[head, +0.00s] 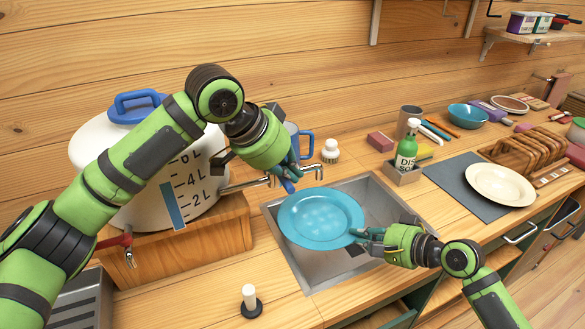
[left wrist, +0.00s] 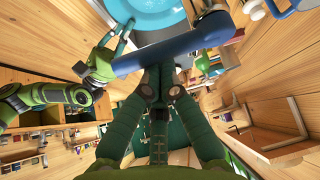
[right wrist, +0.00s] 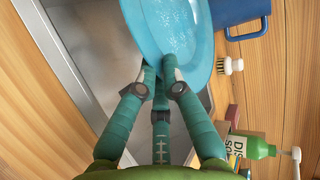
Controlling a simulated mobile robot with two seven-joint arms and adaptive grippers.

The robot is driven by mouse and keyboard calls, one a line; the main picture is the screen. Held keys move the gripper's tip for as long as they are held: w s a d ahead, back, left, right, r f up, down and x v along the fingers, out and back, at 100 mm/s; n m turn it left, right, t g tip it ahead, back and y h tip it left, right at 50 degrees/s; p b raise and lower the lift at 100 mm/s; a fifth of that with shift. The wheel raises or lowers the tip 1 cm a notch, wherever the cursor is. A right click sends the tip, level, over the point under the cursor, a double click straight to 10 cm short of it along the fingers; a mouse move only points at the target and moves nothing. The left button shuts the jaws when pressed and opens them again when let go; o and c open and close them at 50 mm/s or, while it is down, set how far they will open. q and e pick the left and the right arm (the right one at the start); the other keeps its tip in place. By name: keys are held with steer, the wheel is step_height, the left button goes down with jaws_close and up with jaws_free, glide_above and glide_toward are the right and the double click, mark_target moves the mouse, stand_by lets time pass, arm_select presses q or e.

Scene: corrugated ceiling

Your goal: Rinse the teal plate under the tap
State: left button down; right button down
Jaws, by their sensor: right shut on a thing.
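The teal plate (head: 318,218) is over the sink (head: 290,262), below the tap's metal spout (head: 311,169). Pale speckles show on its upper face, also in the right wrist view (right wrist: 172,28). My right gripper (head: 366,236) is shut on the plate's near right rim. My left gripper (head: 290,178) is by the tap's blue lever. In the left wrist view its fingers (left wrist: 160,74) are close together, with the blue lever (left wrist: 200,44) across their tips; whether they touch it I cannot tell. I see no clear stream of water.
A blue mug (head: 307,144), a brush (head: 330,151) and a green soap bottle (head: 407,148) stand behind the sink. A cream plate (head: 500,184) lies right on a grey mat. A white-handled stopper (head: 250,299) stands in front.

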steer(key=shift+r, duration=0.1)
arm_select(q)
step_height(320, 180, up, 7)
glide_above(282, 178)
steer(key=shift+d+f, duration=0.15)
steer(key=shift+d, duration=0.05)
steer(key=shift+a+r, duration=0.1)
steer(key=shift+r, duration=0.3)
steer(key=shift+a, duration=0.1)
steer(key=shift+r+p, duration=0.7)
arm_select(e)
steer(key=shift+s+d, duration=0.75)
steer(key=shift+s, duration=0.35)
steer(key=shift+s+d, duration=0.7)
steer(key=shift+s, duration=0.45)
steer(key=shift+s+d, duration=0.75)
steer(key=shift+s, duration=0.35)
